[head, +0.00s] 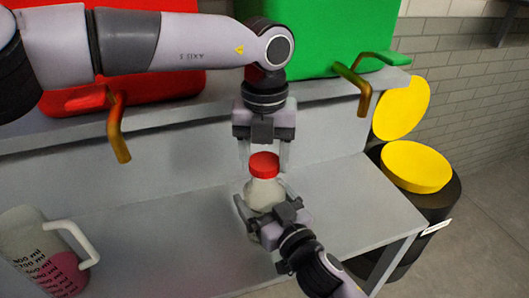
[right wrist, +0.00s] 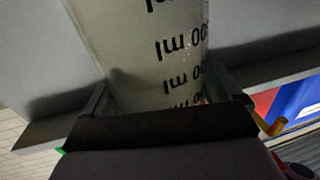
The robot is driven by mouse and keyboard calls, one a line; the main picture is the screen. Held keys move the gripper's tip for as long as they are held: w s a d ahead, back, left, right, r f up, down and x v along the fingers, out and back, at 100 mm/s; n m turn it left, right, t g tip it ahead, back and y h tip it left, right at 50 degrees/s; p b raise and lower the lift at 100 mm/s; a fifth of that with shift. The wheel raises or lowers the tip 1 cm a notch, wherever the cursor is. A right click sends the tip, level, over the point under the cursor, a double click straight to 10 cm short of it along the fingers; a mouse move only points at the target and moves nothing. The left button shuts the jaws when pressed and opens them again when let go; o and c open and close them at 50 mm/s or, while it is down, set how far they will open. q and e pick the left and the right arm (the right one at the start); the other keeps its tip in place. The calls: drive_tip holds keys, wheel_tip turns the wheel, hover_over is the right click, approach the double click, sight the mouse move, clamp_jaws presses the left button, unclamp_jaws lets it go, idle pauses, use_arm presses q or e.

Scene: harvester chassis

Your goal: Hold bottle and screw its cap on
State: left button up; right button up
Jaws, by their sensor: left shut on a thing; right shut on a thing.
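A clear bottle (head: 262,193) with a pale fill stands upright over the lower grey shelf, with a red cap (head: 264,161) on its top. Whether the cap is threaded tight cannot be told. My left gripper (head: 263,158) points down from above, shut on the cap with a finger on either side. My right gripper (head: 264,206) reaches in from the lower right and is shut around the bottle's body. In the right wrist view the bottle (right wrist: 135,45) with black ml markings fills the space between the fingers. The bottle's base is hidden.
A measuring jug (head: 25,242) with pink liquid stands at the lower left. Red (head: 165,90) and green (head: 320,35) containers with taps sit on the upper shelf. A black bin with a yellow lid (head: 415,166) is at the right. The lower shelf (head: 150,222) is clear between jug and bottle.

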use_arm(q)
drive_tip(key=shift+f, duration=0.7)
drive_tip(key=shift+f, duration=0.55)
drive_tip(key=o, duration=0.8)
use_arm(e)
drive_tip(key=c, duration=0.6)
use_arm(q)
drive_tip(key=shift+o, duration=1.1)
drive_tip(key=shift+r, duration=2.3)
drive_tip(key=shift+c, duration=0.4)
